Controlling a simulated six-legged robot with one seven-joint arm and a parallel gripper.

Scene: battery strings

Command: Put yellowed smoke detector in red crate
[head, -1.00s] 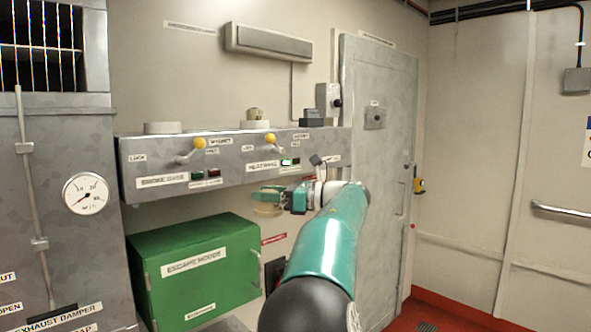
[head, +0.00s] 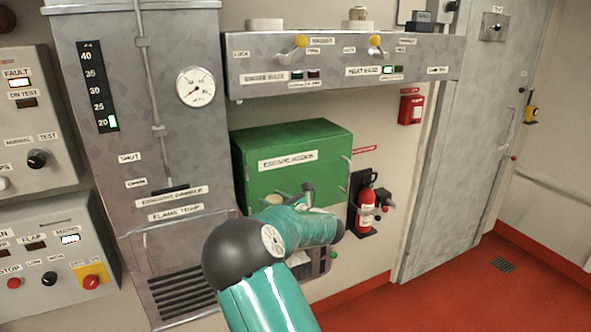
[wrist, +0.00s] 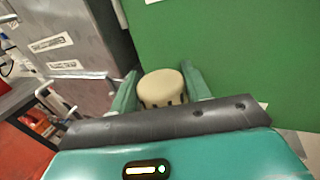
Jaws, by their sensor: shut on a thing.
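The yellowed smoke detector (wrist: 162,86), a cream round cap with dark slots along its lower side, sits between the two teal fingers of my gripper (wrist: 163,92) in the wrist view. My gripper is shut on it. In the head view, my gripper (head: 284,200) is in front of the lower part of the green escape hoods box, and the pale detector (head: 273,199) shows partly. No red crate can be made out in the head view. A red surface (wrist: 22,145) shows at the lower left of the wrist view; I cannot tell whether it is the crate.
The green box (head: 290,150) stands close behind my gripper. A red fire extinguisher (head: 367,208) hangs to its right. A grey control ledge (head: 340,65) juts out above. Grey cabinets and switch panels (head: 35,130) fill the left. Red floor (head: 450,290) is clear at right.

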